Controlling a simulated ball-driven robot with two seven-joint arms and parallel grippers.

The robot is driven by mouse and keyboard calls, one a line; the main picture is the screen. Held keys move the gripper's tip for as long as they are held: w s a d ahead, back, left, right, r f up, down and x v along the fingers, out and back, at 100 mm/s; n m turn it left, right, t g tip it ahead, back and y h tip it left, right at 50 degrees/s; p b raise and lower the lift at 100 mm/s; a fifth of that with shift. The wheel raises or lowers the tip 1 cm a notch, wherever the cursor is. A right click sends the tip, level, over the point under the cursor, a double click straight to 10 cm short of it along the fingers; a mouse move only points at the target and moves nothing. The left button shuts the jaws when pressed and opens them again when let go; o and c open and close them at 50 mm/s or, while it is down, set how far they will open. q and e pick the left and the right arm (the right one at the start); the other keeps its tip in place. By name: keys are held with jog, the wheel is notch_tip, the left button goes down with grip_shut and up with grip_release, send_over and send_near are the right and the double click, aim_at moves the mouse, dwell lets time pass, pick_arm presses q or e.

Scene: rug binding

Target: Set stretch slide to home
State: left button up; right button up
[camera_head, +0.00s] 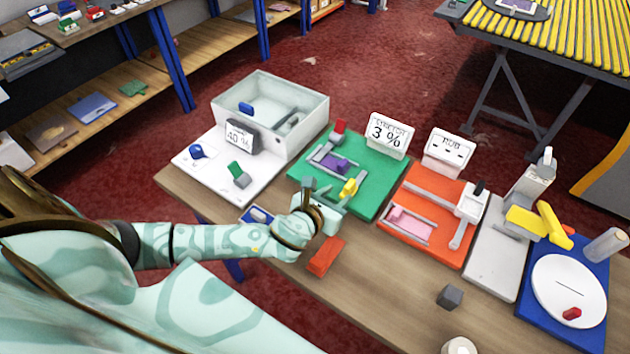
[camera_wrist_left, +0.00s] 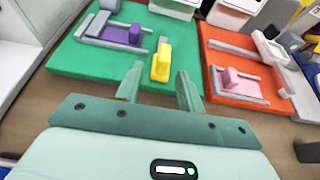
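Which part is the slide is not marked. My left gripper (camera_head: 324,194) is over the front edge of the board. In the left wrist view it is open and empty (camera_wrist_left: 160,73), with the yellow handle (camera_wrist_left: 161,58) just beyond and between its fingertips. My right gripper is out of view.
An orange board (camera_head: 428,190) with a pink block and a "RUB" sign (camera_head: 447,150) stands right of the green board. A white station with a clear bin (camera_head: 270,98) is to the left. A loose red block (camera_head: 325,256) and grey block (camera_head: 449,297) lie on the table front.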

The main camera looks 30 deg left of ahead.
pick_arm(q)
jog(key=p+v, duration=0.1)
jog(key=v, duration=1)
jog(key=shift+p, duration=0.4)
jog(key=shift+f, duration=0.1)
